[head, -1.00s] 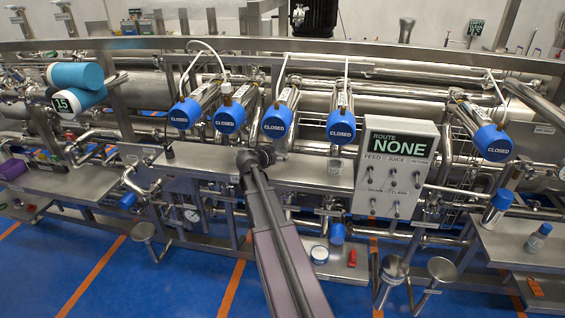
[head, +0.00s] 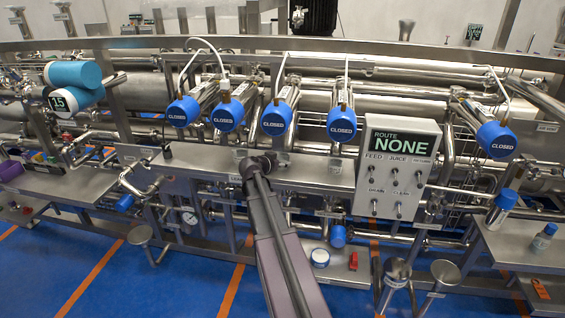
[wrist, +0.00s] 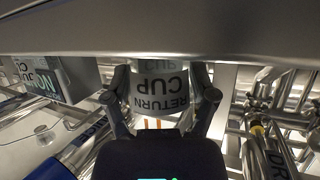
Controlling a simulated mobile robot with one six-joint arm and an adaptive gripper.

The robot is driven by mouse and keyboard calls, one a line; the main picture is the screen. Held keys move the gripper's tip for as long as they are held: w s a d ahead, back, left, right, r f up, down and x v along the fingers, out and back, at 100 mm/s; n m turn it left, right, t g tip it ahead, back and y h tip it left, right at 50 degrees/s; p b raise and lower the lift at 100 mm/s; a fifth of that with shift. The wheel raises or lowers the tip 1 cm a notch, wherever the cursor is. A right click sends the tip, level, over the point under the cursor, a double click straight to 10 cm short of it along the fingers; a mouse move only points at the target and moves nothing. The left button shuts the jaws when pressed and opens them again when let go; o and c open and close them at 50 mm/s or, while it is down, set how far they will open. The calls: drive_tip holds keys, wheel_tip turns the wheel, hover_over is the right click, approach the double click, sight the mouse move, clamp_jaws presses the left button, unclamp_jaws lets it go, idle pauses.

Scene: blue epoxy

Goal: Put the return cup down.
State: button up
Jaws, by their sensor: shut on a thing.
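The return cup (wrist: 162,95) is a pale, see-through cup with dark "RETURN CUP" lettering, upside down in the wrist view. My gripper (wrist: 165,88) is shut on it, with one finger on each side. Its far end is close to a grey steel surface (wrist: 160,35); I cannot tell whether they touch. More "CUP" lettering shows faintly beyond the cup. In the head view my gripper (head: 258,160) is at the steel shelf (head: 210,161), below the blue "CLOSED" valves. The cup is not clear there.
Several blue-capped "CLOSED" valves (head: 276,118) overhang the shelf. A control box (head: 396,165) reading "ROUTE NONE" stands to the right. Pipes (wrist: 285,120) run close beside my gripper in the wrist view. A lower shelf holds a white-and-blue round container (head: 320,257) and a red item (head: 353,261).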

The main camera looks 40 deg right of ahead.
drive_tip(key=shift+f, duration=0.2)
drive_tip(key=o, duration=1)
drive_tip(key=shift+o, duration=0.2)
drive_tip(key=shift+r, duration=0.15)
drive_tip(key=shift+r, duration=0.15)
drive_tip(key=p+v, duration=0.4)
drive_tip(key=v, duration=0.8)
